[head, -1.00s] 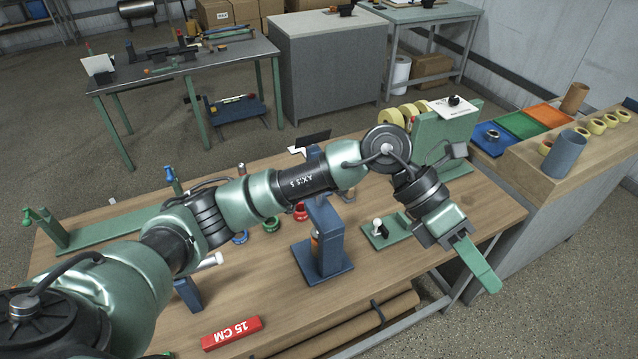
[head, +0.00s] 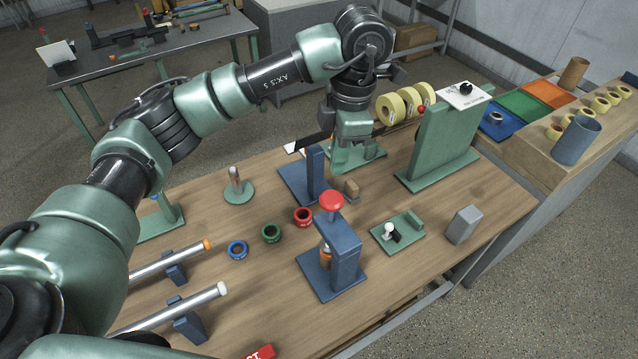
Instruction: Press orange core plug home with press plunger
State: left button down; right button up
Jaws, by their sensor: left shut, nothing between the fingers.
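The press is a blue stand (head: 346,262) on a blue base plate near the middle of the bench. Its plunger has a red knob (head: 331,201) on top, standing raised above the stand. An orange piece (head: 325,257), which looks like the core with its plug, sits upright in the press. The stand partly hides it, so I cannot tell how deep the plug sits. My left gripper (head: 347,166) points down behind the press, shut and empty, apart from the red knob. My right gripper is not in view.
A blue upright holder (head: 315,178) and a small brown block (head: 351,189) stand behind the press. A green fixture (head: 397,233) and a grey block (head: 463,225) stand right.

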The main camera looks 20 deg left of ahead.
aim_at(335, 197)
pick_arm(q)
jog(key=shift+s+d+r, duration=0.3)
jog(key=shift+s+d, duration=0.3)
jog(key=shift+d, duration=0.2)
jog(key=shift+f, duration=0.2)
jog(key=f, duration=0.2)
jog(key=a+f, duration=0.1)
jog(key=f, duration=0.1)
jog(key=shift+f, duration=1.05)
jog(key=shift+a+f, duration=0.1)
jog(key=shift+f, duration=0.2)
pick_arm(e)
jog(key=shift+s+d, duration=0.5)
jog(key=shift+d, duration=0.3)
pick_arm(q)
jog(key=shift+f, duration=0.1)
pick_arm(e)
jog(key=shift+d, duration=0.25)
